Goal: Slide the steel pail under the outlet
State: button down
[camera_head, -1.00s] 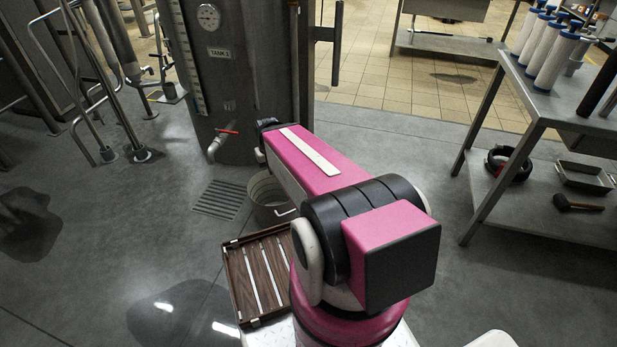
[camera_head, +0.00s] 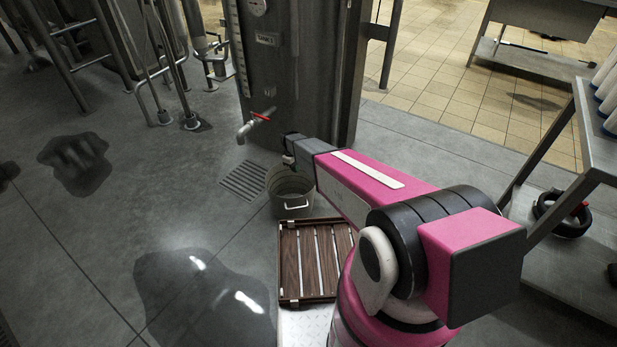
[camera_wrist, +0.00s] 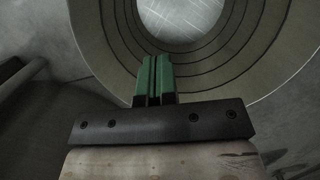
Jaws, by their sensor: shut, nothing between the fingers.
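The steel pail (camera_head: 291,207) stands upright on the floor, its white handle toward me. The outlet (camera_head: 246,131), a bent pipe with a red lever, sticks out of the tank to the pail's upper left in the head view. The pail is beside the outlet, not squarely below it. In the wrist view the pail's ribbed inner wall (camera_wrist: 105,40) and bright bottom fill the top. My gripper's green fingers (camera_wrist: 153,75) are shut together and empty, over the near side of the pail. Whether they touch it I cannot tell.
The large steel tank (camera_head: 300,75) rises behind the pail. A floor drain grate (camera_head: 244,181) lies left of the pail. A slatted wooden tray (camera_head: 289,265) sits in front of it. A steel bench (camera_head: 600,160) stands at right. The floor at left is open, with wet patches (camera_head: 195,290).

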jog(key=s+d, duration=0.8)
jog(key=shift+d, duration=0.2)
jog(key=shift+s+d+f, duration=0.1)
jog(key=shift+s+d, duration=0.05)
jog(key=shift+d, duration=0.1)
jog(key=shift+a+f, duration=0.1)
jog(key=shift+f, duration=0.65)
jog(key=shift+w+f, duration=0.1)
jog(key=shift+w, duration=0.1)
